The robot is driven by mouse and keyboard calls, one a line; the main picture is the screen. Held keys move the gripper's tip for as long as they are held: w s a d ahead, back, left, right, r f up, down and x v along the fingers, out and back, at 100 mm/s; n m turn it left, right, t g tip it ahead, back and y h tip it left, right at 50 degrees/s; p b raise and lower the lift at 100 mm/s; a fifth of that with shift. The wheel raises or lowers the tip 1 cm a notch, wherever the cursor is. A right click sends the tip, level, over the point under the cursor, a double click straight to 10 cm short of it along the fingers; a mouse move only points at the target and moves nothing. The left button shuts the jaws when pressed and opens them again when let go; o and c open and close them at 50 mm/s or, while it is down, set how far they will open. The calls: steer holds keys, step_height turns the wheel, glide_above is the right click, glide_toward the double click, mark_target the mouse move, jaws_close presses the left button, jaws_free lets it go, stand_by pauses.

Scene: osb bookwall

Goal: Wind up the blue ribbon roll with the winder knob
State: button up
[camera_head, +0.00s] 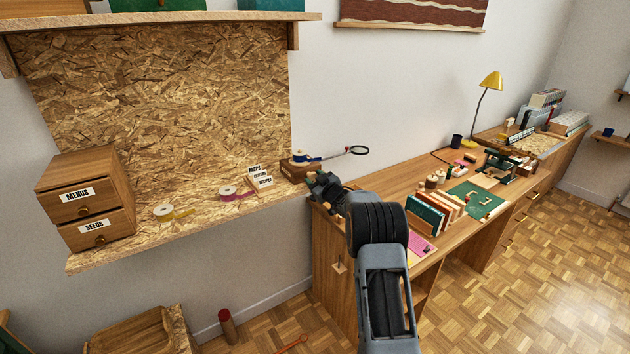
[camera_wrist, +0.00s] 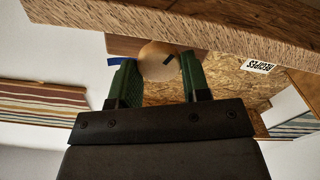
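The blue ribbon roll (camera_head: 301,158) sits on a small wooden winder block (camera_head: 291,173) at the right end of the OSB shelf. My gripper (camera_head: 314,180) is at the right side of that block. In the wrist view a round wooden winder knob (camera_wrist: 158,62) with a dark mark lies between the two green fingers of my gripper (camera_wrist: 160,72). The knob nearly fills the gap. I cannot tell whether the fingers press on it. A strip of blue ribbon (camera_wrist: 121,60) shows beside the left finger. In the head view the knob is hidden by my gripper.
A pink ribbon roll (camera_head: 233,194), a yellow ribbon roll (camera_head: 170,212) and a lettered card (camera_head: 261,180) stand left of the winder. A drawer box (camera_head: 85,198) is at the far left. A magnifier (camera_head: 357,150) sticks out behind. The desk (camera_head: 345,255) stands close right.

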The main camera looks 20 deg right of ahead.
steer(key=shift+c, duration=1.3)
steer(key=shift+m, duration=0.3)
steer(key=shift+d+m+p, duration=0.1)
steer(key=shift+m+p, duration=1.05)
steer(key=shift+m, duration=2.25)
steer(key=o, duration=0.7)
steer(key=shift+c, duration=0.2)
